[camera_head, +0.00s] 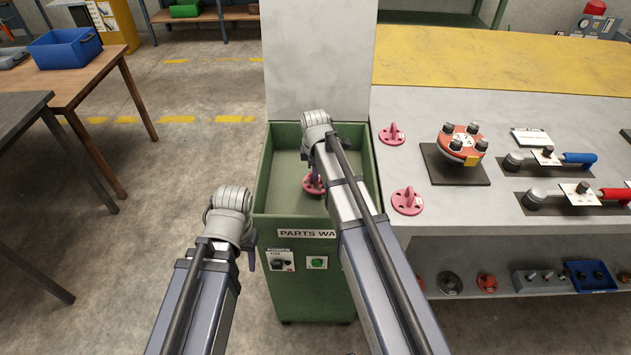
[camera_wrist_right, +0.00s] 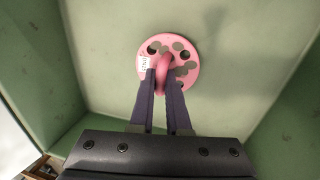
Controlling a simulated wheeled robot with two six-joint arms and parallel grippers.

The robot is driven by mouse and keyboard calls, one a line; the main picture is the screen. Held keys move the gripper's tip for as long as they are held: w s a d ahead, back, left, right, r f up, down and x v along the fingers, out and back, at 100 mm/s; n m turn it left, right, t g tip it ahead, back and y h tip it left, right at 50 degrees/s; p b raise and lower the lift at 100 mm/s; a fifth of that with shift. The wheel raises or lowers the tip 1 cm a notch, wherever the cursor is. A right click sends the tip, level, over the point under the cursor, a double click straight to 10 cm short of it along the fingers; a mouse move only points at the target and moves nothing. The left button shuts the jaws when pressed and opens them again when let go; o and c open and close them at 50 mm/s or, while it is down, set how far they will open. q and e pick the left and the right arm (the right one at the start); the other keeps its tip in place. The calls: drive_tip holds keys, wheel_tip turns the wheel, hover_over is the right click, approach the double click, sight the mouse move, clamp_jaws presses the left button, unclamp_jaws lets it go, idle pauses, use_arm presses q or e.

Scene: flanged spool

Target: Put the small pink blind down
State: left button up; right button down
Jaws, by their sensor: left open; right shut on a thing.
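The small pink blind (camera_head: 313,184) is a round pink disc with holes and a raised loop handle. It is inside the green parts washer basin (camera_head: 261,185), partly hidden by my right arm in the head view. In the right wrist view the blind (camera_wrist_right: 188,48) shows its face, its handle and a small white tag. My right gripper (camera_wrist_right: 165,82) is shut on the handle. I cannot tell whether the disc touches the basin floor. My left gripper (camera_head: 250,262) is open and empty, low beside the washer's front left corner.
Two more pink blinds, one farther (camera_head: 391,135) and one nearer (camera_head: 407,201), lie on the grey bench right of the basin. A red flanged spool (camera_head: 462,143) stands on a dark plate there. The washer's lid (camera_head: 318,60) stands up behind the basin.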

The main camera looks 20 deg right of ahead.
sight(315, 187)
use_arm(q)
drive_tip(key=shift+f+b, duration=0.65)
drive_tip(key=shift+f, duration=0.45)
use_arm(e)
drive_tip(key=shift+f, duration=1.1)
drive_tip(key=shift+f, duration=0.2)
use_arm(q)
drive_tip(key=shift+f, duration=0.1)
use_arm(e)
drive_tip(key=c, duration=0.9)
unclamp_jaws()
drive_tip(key=shift+r, duration=0.15)
wheel_tip(315, 187, up, 12)
drive_tip(key=s+p, duration=0.2)
drive_tip(key=p, duration=1)
use_arm(q)
wheel_tip(315, 187, up, 12)
use_arm(e)
drive_tip(key=s+a+m+g, duration=0.1)
drive_tip(key=s+a+m, duration=0.4)
drive_tip(key=s, duration=0.6)
drive_tip(key=s+a+m+g, duration=0.1)
drive_tip(key=s+a+m, duration=0.5)
drive_tip(key=s, duration=0.5)
drive_tip(key=shift+s+a+f+h, duration=0.2)
drive_tip(key=shift+a+h, duration=0.1)
drive_tip(key=shift+a, duration=0.75)
